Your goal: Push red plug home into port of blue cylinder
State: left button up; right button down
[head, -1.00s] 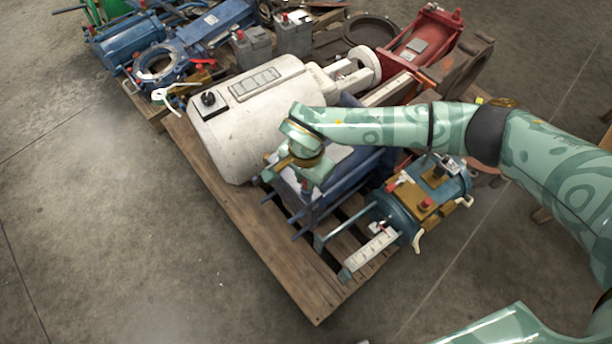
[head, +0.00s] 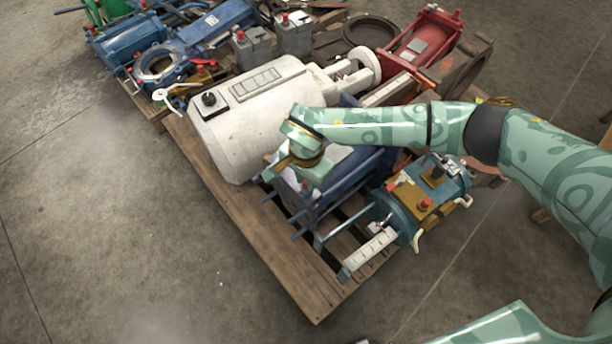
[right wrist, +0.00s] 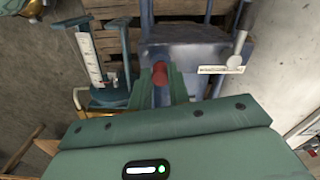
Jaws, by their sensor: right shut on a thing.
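The red plug (right wrist: 159,73) shows in the right wrist view between the two green fingers of my right gripper (right wrist: 160,85). The gripper is shut on it. In the head view my right gripper (head: 303,177) is low over the near end of the dark blue cylinder body (head: 328,203), and only a small bit of red shows there. The blue body also shows just beyond the plug in the right wrist view (right wrist: 192,55). The port is hidden, so I cannot tell how deep the plug sits. My left gripper is not in view.
A large white cylinder (head: 240,120) lies close to the left of the gripper. All rest on a wooden pallet (head: 240,220). More machinery is packed behind; the floor at left is clear.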

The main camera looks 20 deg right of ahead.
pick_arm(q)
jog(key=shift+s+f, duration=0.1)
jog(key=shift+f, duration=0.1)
pick_arm(e)
jog(key=shift+f, duration=0.5)
jog(key=c, duration=1.2)
grip_release()
jog(key=shift+c, duration=0.2)
notch_tip(320, 180, up, 3)
jog(key=shift+w+r+p, duration=0.1)
jog(key=shift+w+p, duration=0.05)
jog(key=shift+p, duration=0.65)
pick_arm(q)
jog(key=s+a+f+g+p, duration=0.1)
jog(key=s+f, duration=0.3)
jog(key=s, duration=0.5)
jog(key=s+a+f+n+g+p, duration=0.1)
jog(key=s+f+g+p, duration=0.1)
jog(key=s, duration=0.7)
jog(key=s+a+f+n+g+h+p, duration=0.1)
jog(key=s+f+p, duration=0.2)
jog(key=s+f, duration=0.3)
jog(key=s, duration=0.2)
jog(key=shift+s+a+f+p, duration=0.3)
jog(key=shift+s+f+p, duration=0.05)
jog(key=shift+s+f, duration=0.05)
pick_arm(e)
notch_tip(320, 180, up, 13)
